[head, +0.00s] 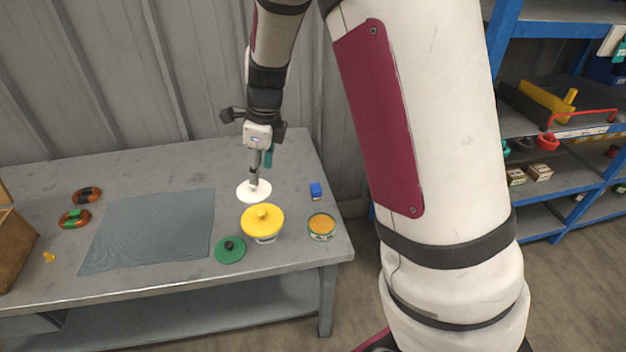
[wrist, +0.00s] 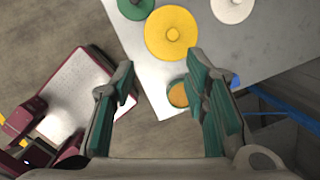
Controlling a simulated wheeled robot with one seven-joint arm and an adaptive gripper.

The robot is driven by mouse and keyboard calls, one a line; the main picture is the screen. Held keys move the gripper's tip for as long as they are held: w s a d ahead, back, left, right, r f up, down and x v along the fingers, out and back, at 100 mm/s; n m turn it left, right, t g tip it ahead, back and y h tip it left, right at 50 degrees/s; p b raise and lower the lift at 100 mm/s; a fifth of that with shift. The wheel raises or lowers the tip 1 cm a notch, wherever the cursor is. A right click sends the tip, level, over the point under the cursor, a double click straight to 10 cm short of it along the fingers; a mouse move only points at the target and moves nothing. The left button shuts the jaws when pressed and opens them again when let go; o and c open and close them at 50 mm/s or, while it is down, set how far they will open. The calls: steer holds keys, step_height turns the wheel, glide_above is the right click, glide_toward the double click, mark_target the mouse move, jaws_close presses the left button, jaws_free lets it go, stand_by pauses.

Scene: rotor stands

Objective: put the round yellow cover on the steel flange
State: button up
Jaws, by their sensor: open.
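The round yellow cover (head: 262,217) has a knob on top and sits level on a pale, silvery round body (head: 265,238) near the front right of the table. That body is mostly hidden, and I cannot tell whether it is the steel flange. The yellow cover also shows in the wrist view (wrist: 171,34), beyond my fingertips. A white disc (head: 243,194) with a raised centre lies just behind it. My gripper (head: 262,168) is open and empty above the table; its teal fingers (wrist: 160,80) are spread apart, touching nothing visible in the wrist view.
A green disc with a black knob (head: 230,250) lies front left of the yellow cover. A green tin with orange contents (head: 321,227) and a blue block (head: 316,190) stand to the right. A grey mat (head: 150,230) lies left. Shelves (head: 560,130) stand at far right.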

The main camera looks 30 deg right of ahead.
steer(key=s+a+r+n+t, duration=0.1)
steer(key=s+r+n, duration=0.7)
steer(key=r, duration=0.2)
steer(key=s+r+n+t, duration=0.1)
steer(key=s+r+n, duration=0.2)
steer(key=s+n, duration=0.6)
steer(key=s+d+r+n+t+h, duration=0.1)
steer(key=s+r+n, duration=0.2)
steer(key=s+n, duration=0.6)
steer(key=shift+s+d+r, duration=0.15)
steer(key=shift+s+r, duration=0.25)
steer(key=shift+s, duration=0.75)
